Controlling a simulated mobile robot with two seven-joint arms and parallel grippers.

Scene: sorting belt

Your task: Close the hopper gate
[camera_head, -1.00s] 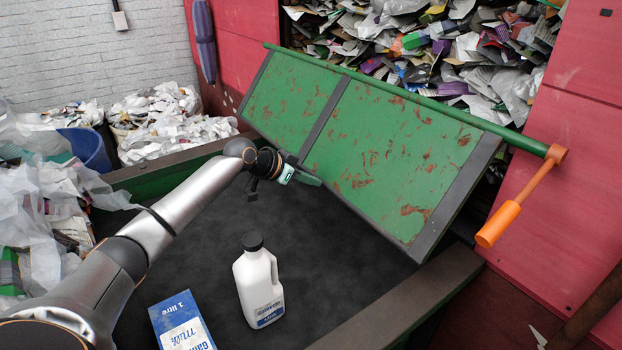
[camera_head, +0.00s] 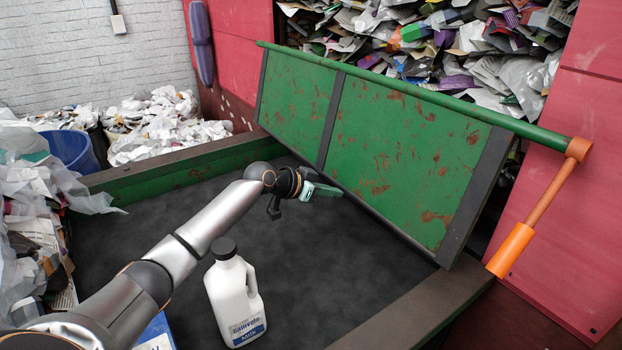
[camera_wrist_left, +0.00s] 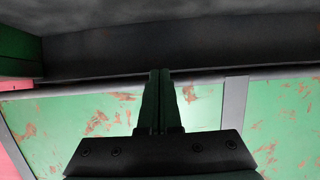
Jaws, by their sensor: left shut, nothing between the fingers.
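The hopper gate (camera_head: 400,150) is a rust-marked green panel with dark strips. It hangs tilted from a green bar (camera_head: 420,92) in front of the waste-filled hopper opening, its lower edge out over the dark belt. An orange handle (camera_head: 512,250) hangs from the bar's right end. My left gripper (camera_head: 330,190) is shut and empty at the panel's lower edge, left of its middle. In the left wrist view the fingers (camera_wrist_left: 160,75) lie together in front of the green panel (camera_wrist_left: 85,115); I cannot tell whether they touch it. My right gripper is not in view.
A white bottle (camera_head: 234,298) stands on the belt (camera_head: 310,270), beside my left arm. A blue carton (camera_head: 158,335) is partly hidden by that arm. Dark side rails (camera_head: 410,312) edge the belt. Waste heaps (camera_head: 152,125) and a blue bin (camera_head: 74,150) are at left.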

